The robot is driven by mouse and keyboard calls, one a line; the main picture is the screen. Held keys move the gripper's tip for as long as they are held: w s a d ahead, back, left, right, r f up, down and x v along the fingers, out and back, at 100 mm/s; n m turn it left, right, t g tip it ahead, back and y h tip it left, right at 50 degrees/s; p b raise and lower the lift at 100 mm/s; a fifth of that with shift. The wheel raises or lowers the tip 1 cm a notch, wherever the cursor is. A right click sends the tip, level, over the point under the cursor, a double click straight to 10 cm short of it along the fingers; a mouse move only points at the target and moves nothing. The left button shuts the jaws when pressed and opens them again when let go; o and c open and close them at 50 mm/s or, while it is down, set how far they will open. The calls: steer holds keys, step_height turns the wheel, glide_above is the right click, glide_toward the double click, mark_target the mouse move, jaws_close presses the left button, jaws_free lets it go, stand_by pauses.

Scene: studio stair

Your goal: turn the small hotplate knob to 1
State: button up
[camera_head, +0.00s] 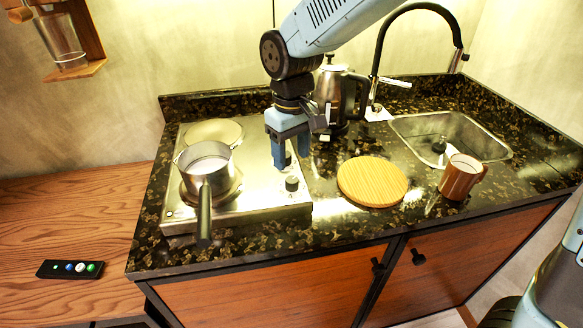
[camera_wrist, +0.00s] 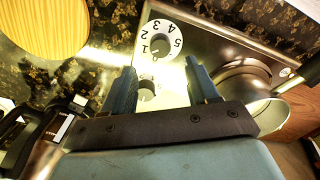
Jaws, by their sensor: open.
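The steel hotplate (camera_head: 262,212) stands on the dark counter, with two knobs along its right side. The front knob (camera_head: 292,184) is clear of my gripper; its white dial (camera_wrist: 166,30), numbered 1 to 5, shows in the wrist view. The rear knob (camera_head: 287,158) is partly hidden by my gripper (camera_head: 291,162). In the wrist view this rear knob (camera_wrist: 147,93) lies between my two spread fingers (camera_wrist: 158,68). I cannot tell whether they touch it; its numbers and pointer are not readable. The small pale plate (camera_head: 213,132) is at the back left and bare.
A saucepan (camera_head: 203,160) sits on the front plate, handle toward the front edge. A kettle (camera_head: 340,92) stands behind my gripper. A round wooden board (camera_head: 372,181), a mug (camera_head: 461,177) and the sink (camera_head: 480,125) are to the right.

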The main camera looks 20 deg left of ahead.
mark_target(291, 178)
step_height(291, 178, up, 7)
stand_by(0.3)
steer(key=d+r+m+t, duration=0.2)
steer(key=d+r+m, duration=0.1)
steer(key=d, duration=1.2)
steer(key=d+r+m+t, duration=0.1)
steer(key=d+r+m, duration=0.3)
steer(key=d, duration=1.2)
steer(key=shift+r+m+t+y, duration=0.2)
steer(key=shift+m+t+y, duration=0.2)
steer(key=shift+m, duration=0.2)
steer(key=s+d+m+t, duration=0.1)
steer(key=s+d+m, duration=0.2)
steer(key=s+d, duration=0.2)
steer(key=d+f, duration=0.1)
steer(key=d, duration=0.2)
steer(key=shift+s+t+h, duration=0.4)
